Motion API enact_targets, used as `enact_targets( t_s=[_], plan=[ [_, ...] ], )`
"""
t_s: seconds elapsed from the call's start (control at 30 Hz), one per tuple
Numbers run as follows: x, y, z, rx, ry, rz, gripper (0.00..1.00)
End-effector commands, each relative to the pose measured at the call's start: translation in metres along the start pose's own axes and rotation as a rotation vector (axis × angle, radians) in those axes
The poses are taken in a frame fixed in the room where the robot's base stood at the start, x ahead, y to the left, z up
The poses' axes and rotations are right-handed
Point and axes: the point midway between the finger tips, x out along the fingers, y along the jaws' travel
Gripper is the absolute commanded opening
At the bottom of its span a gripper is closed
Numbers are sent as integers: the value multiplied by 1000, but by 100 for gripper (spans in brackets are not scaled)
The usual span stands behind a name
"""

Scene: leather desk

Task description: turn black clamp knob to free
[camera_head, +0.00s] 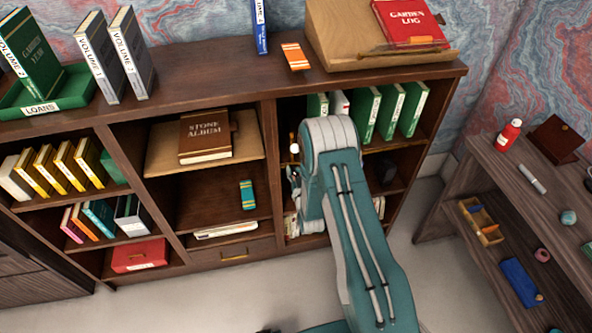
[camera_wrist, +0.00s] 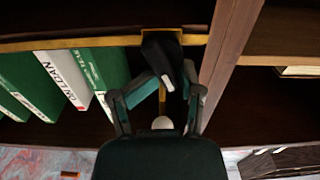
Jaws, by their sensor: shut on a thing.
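The black clamp knob (camera_wrist: 160,50) shows in the wrist view at a brass-coloured strip along the shelf edge, close to a wooden upright. It is a dark block with a light grey mark on its side. My gripper (camera_wrist: 172,82) reaches up to it, its two fingers closed in on it from either side. The fingertips partly blend with the dark knob, so its exact turn is hard to tell. A brass rod and a pale round end (camera_wrist: 162,123) show between the fingers. In the head view my arm hides the knob.
Green books (camera_head: 388,108) and a white book (camera_wrist: 63,80) stand on the shelf beside my gripper. The wooden upright (camera_wrist: 228,70) is close on the other side. The bookcase top (camera_head: 200,75) holds a sloped stand (camera_head: 330,35). A side desk (camera_head: 480,180) stands at right.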

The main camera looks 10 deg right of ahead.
Motion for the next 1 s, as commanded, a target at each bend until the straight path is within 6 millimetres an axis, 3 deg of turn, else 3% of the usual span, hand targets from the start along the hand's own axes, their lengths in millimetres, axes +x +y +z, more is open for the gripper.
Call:
enact_targets(
  t_s=[0.37, 1.0],
  plan=[
    [1, -4, 1, -110, -2, -6, 0],
    [0, -12, 7, -684, -7, -4, 0]
  ],
)
